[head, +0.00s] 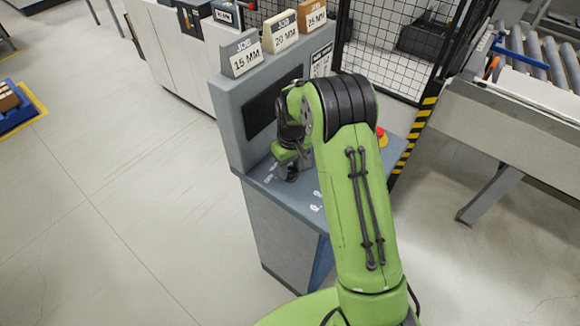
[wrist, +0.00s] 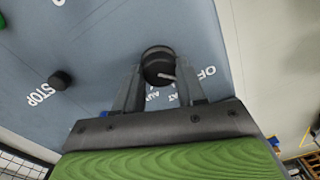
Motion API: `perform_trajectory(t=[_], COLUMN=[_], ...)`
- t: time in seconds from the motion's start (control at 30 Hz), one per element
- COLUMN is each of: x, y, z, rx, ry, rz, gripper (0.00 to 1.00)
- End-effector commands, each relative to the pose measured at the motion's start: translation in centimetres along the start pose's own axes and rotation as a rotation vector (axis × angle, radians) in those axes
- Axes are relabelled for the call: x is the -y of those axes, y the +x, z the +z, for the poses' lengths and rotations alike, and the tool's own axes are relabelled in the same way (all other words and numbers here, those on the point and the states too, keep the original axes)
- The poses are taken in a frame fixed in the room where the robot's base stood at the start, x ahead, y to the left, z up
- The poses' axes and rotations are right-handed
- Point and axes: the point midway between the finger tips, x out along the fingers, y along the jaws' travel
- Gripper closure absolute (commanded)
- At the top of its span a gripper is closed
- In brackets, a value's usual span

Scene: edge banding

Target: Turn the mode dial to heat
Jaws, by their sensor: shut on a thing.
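The mode dial (wrist: 158,62) is a round black knob with a pale pointer line on the blue-grey panel. In the wrist view, parts of white lettering show around it, including "OFF" and "AUX", with another word partly covered. My gripper (wrist: 160,75) is over the dial with one finger on each side, shut on it. The pointer line runs toward the lower right in the wrist view; I cannot tell which label it meets. In the head view my gripper (head: 289,172) is low over the console top, and my arm hides the dial.
In the head view, a red emergency button (head: 381,132) stands right of my arm. The console (head: 283,228) has a raised back with job signs (head: 241,54) on top.

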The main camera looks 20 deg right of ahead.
Motion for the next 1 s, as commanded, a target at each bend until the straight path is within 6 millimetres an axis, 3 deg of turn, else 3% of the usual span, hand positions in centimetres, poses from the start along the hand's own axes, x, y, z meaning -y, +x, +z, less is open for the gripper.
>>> perform_trajectory(t=[0.37,1.0], x=[0.0,-0.01], y=[0.06,0.04], z=[-0.03,0.04], rx=[-0.005,-0.021], ry=[0.125,0.627], rz=[0.0,-0.001], gripper=[0.91,0.91])
